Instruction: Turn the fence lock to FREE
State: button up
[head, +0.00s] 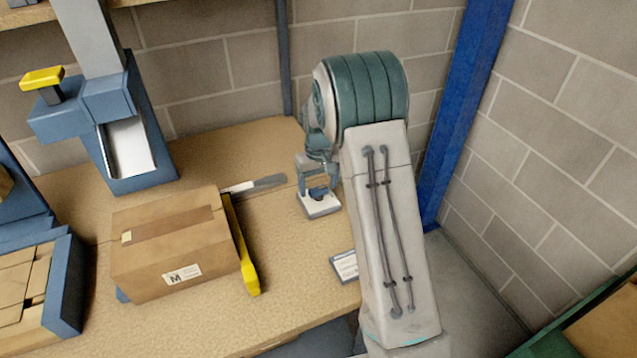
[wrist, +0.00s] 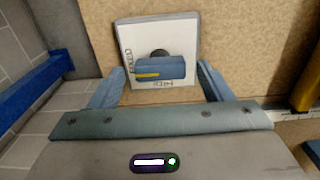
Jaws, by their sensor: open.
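The fence lock is a white plate (wrist: 187,25) with a blue bar-shaped knob (wrist: 174,66). In the wrist view the knob lies crosswise, and its yellow stripe runs along its left half, toward the plate edge lettered FIXED. Lettering on the near edge is too unclear to read. My gripper (wrist: 160,69) is open, with one finger on each side of the knob and gaps between; contact does not show. In the head view my gripper (head: 318,181) is over the white plate (head: 321,208) on the bench, partly hiding the knob.
A cardboard box (head: 170,250) sits on the wooden bench (head: 290,290), against a yellow fence bar (head: 242,245). A grey metal strip (head: 256,184) lies behind it. A small label card (head: 345,266) is at the bench edge. A blue post (head: 460,110) stands right of my arm.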

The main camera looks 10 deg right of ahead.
jog(key=shift+f, duration=0.3)
jog(key=c, duration=1)
